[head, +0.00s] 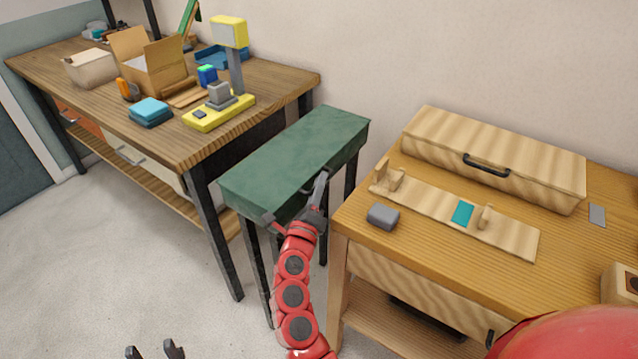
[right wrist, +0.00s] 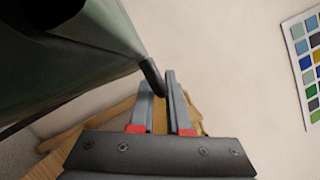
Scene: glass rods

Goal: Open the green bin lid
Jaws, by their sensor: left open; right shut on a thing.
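The green bin (head: 290,155) stands between the two tables on dark legs, and its flat green lid looks closed. My right gripper (head: 321,186) is at the bin's front edge, shut on the dark handle of the lid. In the right wrist view the fingers of my right gripper (right wrist: 162,85) close around the dark handle (right wrist: 152,76), and the green bin side (right wrist: 70,65) fills the upper left. My left gripper (head: 154,349) is open and empty, low over the floor at the bottom edge; only its fingertips show.
A wooden table (head: 580,238) at right holds a long wooden case (head: 490,150), a wooden fixture (head: 510,236) and a grey block (head: 383,216). A left workbench (head: 185,148) holds boxes and a yellow stand (head: 218,113). The wall is close behind the bin; floor at left is clear.

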